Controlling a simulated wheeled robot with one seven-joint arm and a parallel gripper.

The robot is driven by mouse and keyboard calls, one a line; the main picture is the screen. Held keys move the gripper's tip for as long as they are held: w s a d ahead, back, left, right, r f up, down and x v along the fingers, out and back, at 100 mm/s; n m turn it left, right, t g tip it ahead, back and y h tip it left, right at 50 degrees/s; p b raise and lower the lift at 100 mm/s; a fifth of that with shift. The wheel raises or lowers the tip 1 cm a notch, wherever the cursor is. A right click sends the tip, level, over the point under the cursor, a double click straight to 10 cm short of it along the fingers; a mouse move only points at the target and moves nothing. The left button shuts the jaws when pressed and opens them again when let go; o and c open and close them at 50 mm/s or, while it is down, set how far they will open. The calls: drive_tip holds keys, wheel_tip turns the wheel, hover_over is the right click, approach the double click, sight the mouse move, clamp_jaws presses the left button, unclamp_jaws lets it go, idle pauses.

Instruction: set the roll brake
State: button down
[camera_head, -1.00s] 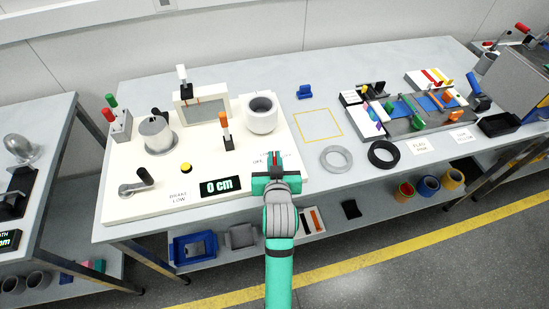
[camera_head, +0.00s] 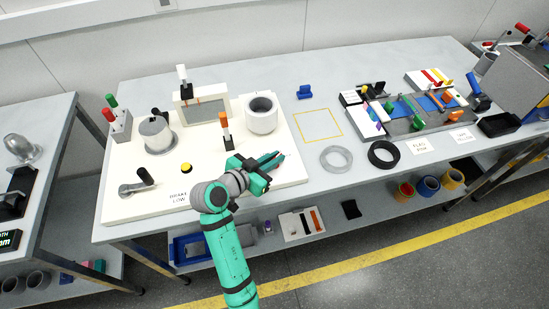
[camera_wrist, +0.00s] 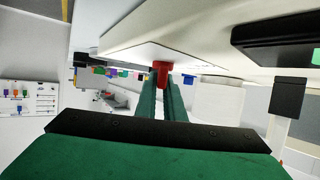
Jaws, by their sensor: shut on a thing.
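My gripper (camera_head: 277,161) is low over the front right part of the cream panel (camera_head: 245,186). In the wrist view, its two green fingers (camera_wrist: 160,84) are closed around a small red knob (camera_wrist: 161,71) next to the panel's pale surface. In the head view the red knob is hidden by my gripper. A "BRAKE LOW" label (camera_head: 179,196) is on the panel's front edge area, just right of a grey crank with a black handle (camera_head: 144,177). An orange-topped lever (camera_head: 226,128) stands behind my gripper.
A white cylindrical cup (camera_head: 262,114), a grey roller (camera_head: 156,134) and a yellow button (camera_head: 186,168) sit on the panel. A grey ring (camera_head: 336,159) and black ring (camera_head: 383,154) lie to the right. The yellow-outlined square (camera_head: 318,125) is empty.

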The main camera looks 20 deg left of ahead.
drive_tip(key=shift+f+m+g+h, duration=0.2)
drive_tip(key=shift+m+g+h, duration=0.1)
drive_tip(key=shift+m+h, duration=0.3)
drive_tip(key=c, duration=1.9)
unclamp_jaws()
drive_tip(key=shift+o, duration=0.2)
drive_tip(key=shift+r, duration=0.1)
drive_tip(key=v, duration=1)
drive_tip(key=shift+s+a+r, duration=0.1)
drive_tip(key=shift+s+a, duration=0.1)
drive_tip(key=shift+s, duration=0.15)
drive_tip(key=shift+w, duration=0.1)
